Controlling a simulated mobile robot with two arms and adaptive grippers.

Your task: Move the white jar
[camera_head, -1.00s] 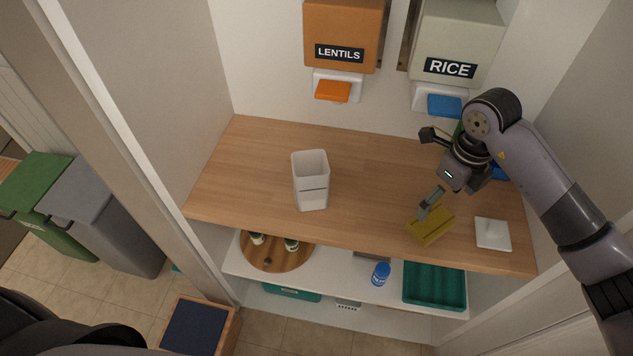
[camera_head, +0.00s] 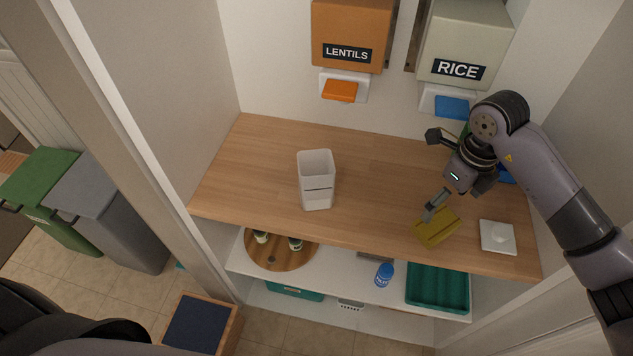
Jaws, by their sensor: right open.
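The white jar (camera_head: 316,185) stands upright and without a lid on the wooden counter, left of the counter's middle. It has a dark line around it. A square white lid with a knob (camera_head: 498,237) lies on the counter near the right front corner. My right gripper (camera_head: 432,172) is open and empty above the right part of the counter, well to the right of the jar. One finger reaches down near a yellow box-like object (camera_head: 436,227), and I cannot tell whether it touches. My left gripper is not in view.
An orange LENTILS dispenser (camera_head: 348,25) and a pale RICE dispenser (camera_head: 465,40) hang on the back wall. The shelf below holds a round wooden board (camera_head: 272,258), a blue bottle (camera_head: 384,274) and a green tray (camera_head: 438,288). The wooden counter (camera_head: 260,180) is clear around the jar.

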